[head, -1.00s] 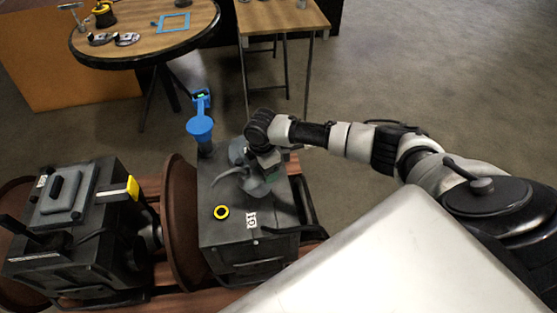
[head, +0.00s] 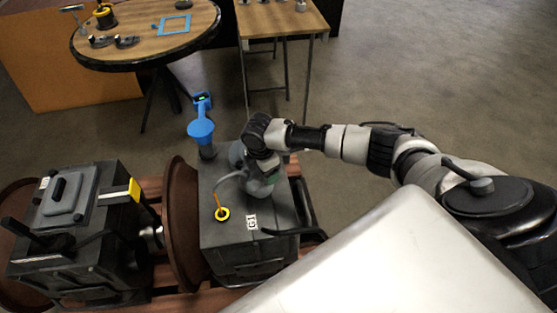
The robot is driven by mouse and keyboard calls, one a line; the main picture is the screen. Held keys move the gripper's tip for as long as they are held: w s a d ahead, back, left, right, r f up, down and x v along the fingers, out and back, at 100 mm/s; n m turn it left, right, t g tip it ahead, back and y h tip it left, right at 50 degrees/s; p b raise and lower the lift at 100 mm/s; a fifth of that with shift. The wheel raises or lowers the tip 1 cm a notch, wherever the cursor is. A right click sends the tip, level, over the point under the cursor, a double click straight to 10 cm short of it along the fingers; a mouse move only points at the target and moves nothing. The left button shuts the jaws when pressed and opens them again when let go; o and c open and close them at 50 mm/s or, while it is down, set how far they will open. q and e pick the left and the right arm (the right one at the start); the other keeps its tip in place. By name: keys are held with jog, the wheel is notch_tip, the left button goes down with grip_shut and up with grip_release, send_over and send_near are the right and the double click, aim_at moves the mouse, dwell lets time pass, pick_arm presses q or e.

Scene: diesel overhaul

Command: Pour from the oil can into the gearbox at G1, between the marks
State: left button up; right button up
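The grey oil can (head: 238,155) is tilted above the gearbox (head: 223,240), a dark grey box labelled G1 (head: 252,222). My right gripper (head: 262,163) is shut on the can; the grip itself is partly hidden by the wrist. The can's thin spout (head: 229,175) points left and its tip is above the yellow-ringed filler opening (head: 222,214). A thin orange stream (head: 217,199) runs from the spout tip down to the ring. I cannot make out level marks on the gearbox. My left gripper is not in view.
A blue funnel-shaped piece (head: 201,129) stands behind the gearbox, with a small lit display behind it. A brown disc (head: 182,222) separates the gearbox from a dark machine (head: 75,235) on the left. Round (head: 130,52) and rectangular (head: 275,18) tables stand farther back.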

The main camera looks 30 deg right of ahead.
jog(key=shift+r, duration=0.1)
jog(key=shift+r+h+p, duration=0.15)
jog(key=shift+h+p, duration=0.25)
jog(key=shift+p, duration=0.2)
dwell(0.5)
jog(key=shift+r+p, duration=0.1)
jog(key=shift+p, duration=0.35)
jog(key=shift+r+h+p, duration=0.1)
jog(key=shift+h+p, duration=0.35)
jog(key=shift+h, duration=0.05)
dwell(0.6)
jog(key=shift+p, duration=0.4)
jog(key=shift+r, duration=0.1)
